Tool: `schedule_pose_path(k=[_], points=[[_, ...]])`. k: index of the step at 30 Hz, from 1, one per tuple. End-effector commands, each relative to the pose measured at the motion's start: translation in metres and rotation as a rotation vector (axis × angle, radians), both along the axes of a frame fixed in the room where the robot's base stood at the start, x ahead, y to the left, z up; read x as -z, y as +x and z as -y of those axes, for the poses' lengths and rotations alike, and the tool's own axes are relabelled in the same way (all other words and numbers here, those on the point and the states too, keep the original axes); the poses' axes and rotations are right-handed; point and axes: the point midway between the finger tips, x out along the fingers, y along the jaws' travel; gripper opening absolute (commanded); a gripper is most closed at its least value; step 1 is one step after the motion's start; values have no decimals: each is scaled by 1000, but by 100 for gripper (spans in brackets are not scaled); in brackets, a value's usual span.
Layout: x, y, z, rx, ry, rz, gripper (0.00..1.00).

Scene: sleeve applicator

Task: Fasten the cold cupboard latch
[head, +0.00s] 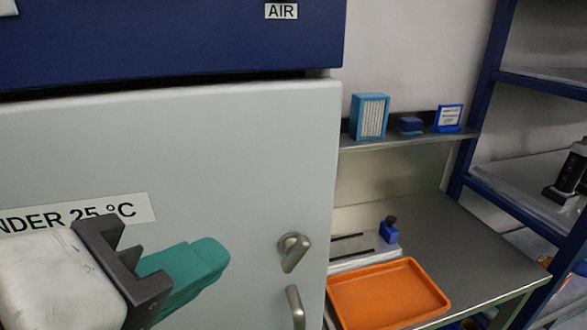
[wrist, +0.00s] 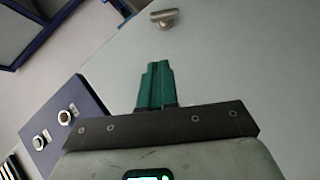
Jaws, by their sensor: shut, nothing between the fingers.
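The cold cupboard door (head: 230,140) is a pale grey panel with a label reading "NDER 25 °C"; it fills the left of the head view. Its latch (head: 293,252) is a small metal turn handle near the door's right edge, tilted, its lower end pointing down and slightly left. The latch also shows at the top of the wrist view (wrist: 165,17). A metal pull handle (head: 295,307) is below it. My gripper (head: 222,262) has green fingers, shut and empty, left of the latch and apart from it. In the wrist view the fingers (wrist: 156,72) point toward the latch.
Right of the cupboard, a steel bench (head: 470,240) holds an orange tray (head: 440,290) and a small blue item (head: 389,233). A shelf (head: 410,138) above carries blue boxes. A blue rack (head: 485,90) stands at far right. The door face between fingers and latch is clear.

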Motion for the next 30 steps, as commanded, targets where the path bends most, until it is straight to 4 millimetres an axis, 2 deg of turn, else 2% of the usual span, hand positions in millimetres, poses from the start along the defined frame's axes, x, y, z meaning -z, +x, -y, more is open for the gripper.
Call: schedule_pose_path(k=[10, 18, 30], points=[[25, 55, 28, 3, 0, 0, 0], [43, 61, 52, 0, 1, -1, 0], [46, 62, 56, 0, 0, 0, 0]])
